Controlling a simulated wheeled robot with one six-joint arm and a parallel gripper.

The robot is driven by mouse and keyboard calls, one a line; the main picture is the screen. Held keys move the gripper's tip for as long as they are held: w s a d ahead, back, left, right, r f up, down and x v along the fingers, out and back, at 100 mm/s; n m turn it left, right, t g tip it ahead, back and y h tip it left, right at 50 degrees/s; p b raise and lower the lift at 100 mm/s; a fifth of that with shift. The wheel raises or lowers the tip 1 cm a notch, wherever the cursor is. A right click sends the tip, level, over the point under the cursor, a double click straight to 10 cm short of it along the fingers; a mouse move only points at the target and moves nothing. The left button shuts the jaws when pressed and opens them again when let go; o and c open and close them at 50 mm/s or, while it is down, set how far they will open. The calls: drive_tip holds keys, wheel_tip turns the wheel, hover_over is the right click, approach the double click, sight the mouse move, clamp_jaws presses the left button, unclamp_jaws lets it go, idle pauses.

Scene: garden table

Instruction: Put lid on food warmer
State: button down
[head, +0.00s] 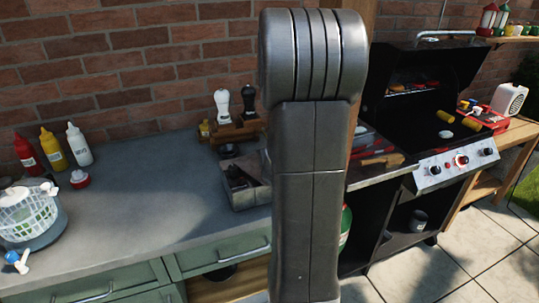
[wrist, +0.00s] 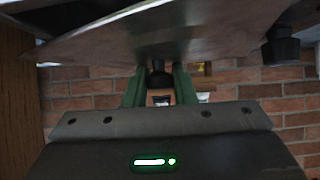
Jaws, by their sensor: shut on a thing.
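In the wrist view my gripper (wrist: 159,84) has its two green fingers closed on a dark knob (wrist: 158,72). The knob sits against a broad shiny metal piece (wrist: 150,40), which looks like the lid and spans the top of that view; its full outline is cut off. In the head view my arm stands upright across the middle and hides my gripper and the lid.
The grey counter (head: 140,195) is mostly clear. A metal bin (head: 250,194), a salt-and-pepper rack (head: 236,127), sauce bottles (head: 52,147) and a salad spinner (head: 28,217) stand on it. An open grill (head: 430,105) stands right, before a brick wall (head: 120,65).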

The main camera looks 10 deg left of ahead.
drive_tip(key=shift+f, duration=0.3)
drive_tip(key=c, duration=1.1)
unclamp_jaws()
drive_tip(key=shift+s+r, duration=0.1)
drive_tip(key=p+v, duration=0.5)
drive_tip(key=v, duration=0.8)
drive_tip(key=shift+s+d+r, duration=0.15)
drive_tip(key=shift+s+d, duration=0.05)
